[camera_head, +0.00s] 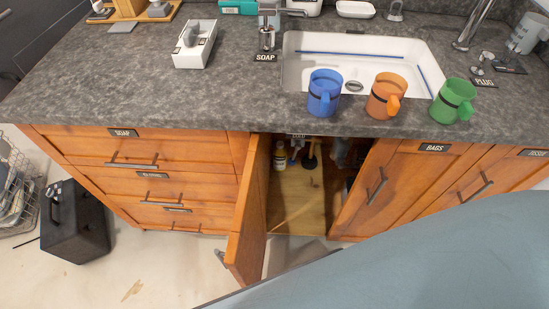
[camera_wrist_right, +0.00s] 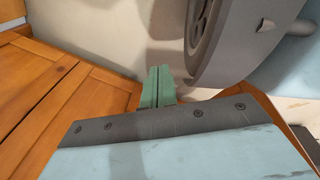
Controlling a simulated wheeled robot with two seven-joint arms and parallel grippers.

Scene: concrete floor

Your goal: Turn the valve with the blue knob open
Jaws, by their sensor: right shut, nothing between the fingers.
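I cannot make out the valve or its blue knob in either view. The cabinet under the sink stands open in the head view, with its wooden door (camera_head: 250,205) swung out toward me. Its inside (camera_head: 300,200) is partly shaded, and I cannot tell whether a valve is among the small dark shapes at the back. My right gripper (camera_wrist_right: 157,85) shows green fingers closed together and empty in the right wrist view, near orange wooden panels (camera_wrist_right: 35,85). It does not show in the head view. My left gripper is in neither view.
A yellow-labelled bottle (camera_head: 280,156) stands inside the cabinet. Blue (camera_head: 323,94), orange (camera_head: 384,97) and green (camera_head: 452,101) mugs stand on the grey counter (camera_head: 130,85) before the white sink (camera_head: 300,71). A black case (camera_head: 76,222) is on the floor at left.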

